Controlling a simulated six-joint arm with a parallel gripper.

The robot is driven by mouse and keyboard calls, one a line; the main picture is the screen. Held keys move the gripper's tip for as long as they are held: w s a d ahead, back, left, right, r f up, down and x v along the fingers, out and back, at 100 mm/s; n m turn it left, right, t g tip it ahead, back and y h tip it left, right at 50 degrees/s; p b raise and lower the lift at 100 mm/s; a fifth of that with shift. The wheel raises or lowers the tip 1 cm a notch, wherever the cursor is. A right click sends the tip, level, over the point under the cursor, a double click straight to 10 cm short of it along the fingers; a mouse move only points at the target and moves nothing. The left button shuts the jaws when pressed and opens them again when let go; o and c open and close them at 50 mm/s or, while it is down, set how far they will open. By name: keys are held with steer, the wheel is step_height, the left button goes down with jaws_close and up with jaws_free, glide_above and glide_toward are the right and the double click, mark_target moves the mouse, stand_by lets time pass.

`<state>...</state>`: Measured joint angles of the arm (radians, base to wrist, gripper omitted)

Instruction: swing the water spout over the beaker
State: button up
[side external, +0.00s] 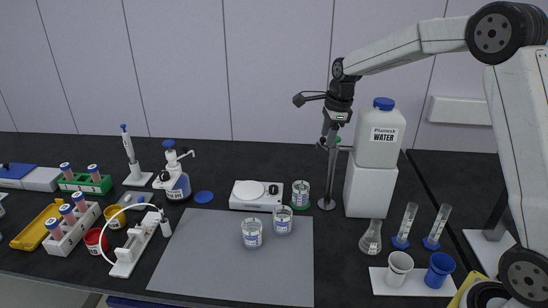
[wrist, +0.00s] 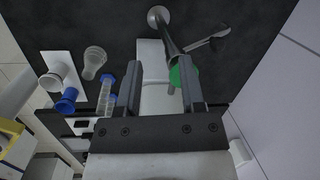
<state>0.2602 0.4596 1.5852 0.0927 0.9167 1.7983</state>
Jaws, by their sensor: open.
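The water spout is a thin metal post (side external: 328,182) on a round foot, with a short side arm and a green part (side external: 338,140) near its top. In the wrist view, the post (wrist: 168,38), side arm (wrist: 205,42) and green part (wrist: 183,75) show ahead of my fingers. My gripper (side external: 328,142) points down at the top of the post and is open (wrist: 162,75). The green part appears close to my right finger; I cannot tell whether they touch. Several small labelled glass vessels stand near the grey mat, one (side external: 300,195) left of the post; I cannot tell which is the beaker.
A white water container (side external: 380,134) with a blue cap stands on a white block (side external: 370,188) just right of the post. A flask (side external: 371,238), white cup (side external: 398,270) and blue cup (side external: 439,270) stand at the front right. The grey mat (side external: 225,265) has free room.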

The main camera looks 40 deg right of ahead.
mark_target(322, 139)
steer(key=w+d+r+m, duration=0.3)
steer(key=d+m, duration=0.3)
steer(key=m, duration=0.2)
steer(key=shift+w+d+m, duration=0.15)
steer(key=shift+w+m, duration=0.25)
steer(key=shift+w, duration=0.3)
steer(key=shift+f, duration=0.1)
steer(key=shift+w+a+f, duration=0.1)
steer(key=shift+w+f, duration=0.2)
steer(key=shift+f, duration=1.1)
steer(key=shift+w+a+f, duration=0.1)
steer(key=shift+w+f, duration=0.15)
steer(key=shift+f, duration=1.1)
steer(key=shift+w+a+f, duration=0.1)
steer(key=shift+w+f, duration=0.2)
steer(key=shift+f, duration=1.1)
steer(key=shift+a, duration=0.35)
